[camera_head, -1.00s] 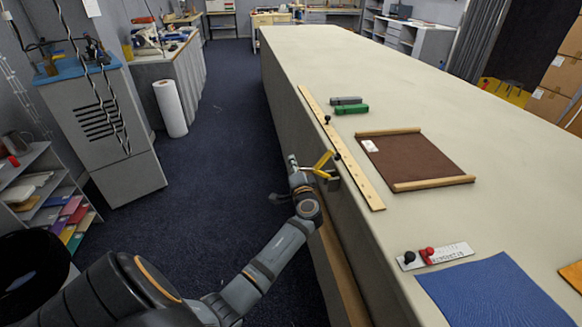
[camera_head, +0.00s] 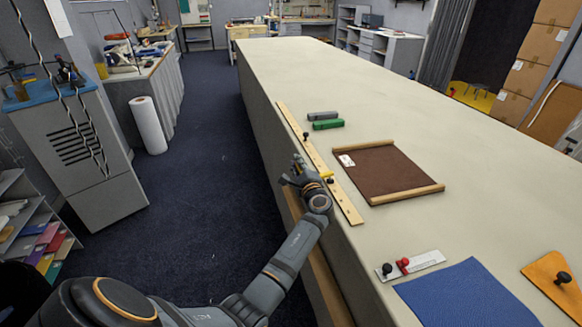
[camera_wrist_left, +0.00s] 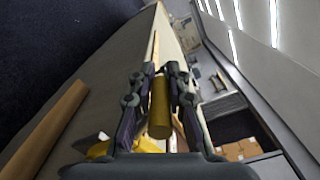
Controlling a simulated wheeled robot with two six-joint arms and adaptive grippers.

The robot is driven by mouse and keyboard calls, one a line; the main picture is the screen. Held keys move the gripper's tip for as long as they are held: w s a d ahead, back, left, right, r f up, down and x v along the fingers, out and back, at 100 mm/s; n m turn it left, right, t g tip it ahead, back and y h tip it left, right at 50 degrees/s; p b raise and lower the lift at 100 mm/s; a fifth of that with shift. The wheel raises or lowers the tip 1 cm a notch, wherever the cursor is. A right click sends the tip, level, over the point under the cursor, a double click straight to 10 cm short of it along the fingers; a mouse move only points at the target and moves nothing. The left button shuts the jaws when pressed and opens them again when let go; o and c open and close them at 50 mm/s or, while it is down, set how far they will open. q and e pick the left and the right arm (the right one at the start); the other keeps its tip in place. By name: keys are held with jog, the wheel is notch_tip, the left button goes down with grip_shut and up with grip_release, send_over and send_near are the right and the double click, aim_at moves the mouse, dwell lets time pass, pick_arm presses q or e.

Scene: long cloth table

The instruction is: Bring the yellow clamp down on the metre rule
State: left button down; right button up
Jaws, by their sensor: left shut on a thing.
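The yellow clamp (camera_head: 325,174) shows as a small yellow patch at the near part of the pale wooden metre rule (camera_head: 345,203). My left gripper (camera_head: 311,173) is shut on it at the table's left edge. In the left wrist view, a yellow cylindrical part (camera_wrist_left: 160,105) of the clamp stands between my fingers, and more yellow shows below left. The gripper hides most of the clamp, so I cannot tell whether it touches the rule. The rule lies lengthwise along the left edge of the table. My right gripper is out of view.
A brown board (camera_head: 385,170) with wooden end strips lies right of the rule. A dark knob (camera_head: 305,136) sits at the rule's left edge. A blue mat (camera_head: 468,297) is nearer. The far tabletop is clear.

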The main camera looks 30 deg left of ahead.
pick_arm(q)
jog(key=shift+w+d+r, duration=0.3)
jog(key=shift+r, duration=0.3)
jog(key=c, duration=1.7)
grip_release()
jog(key=shift+o, duration=1.4)
jog(key=shift+w+d, duration=0.2)
jog(key=shift+o, duration=0.6)
jog(key=shift+w+d+f, duration=0.15)
jog(key=shift+w+f, duration=0.05)
jog(key=shift+f, duration=0.05)
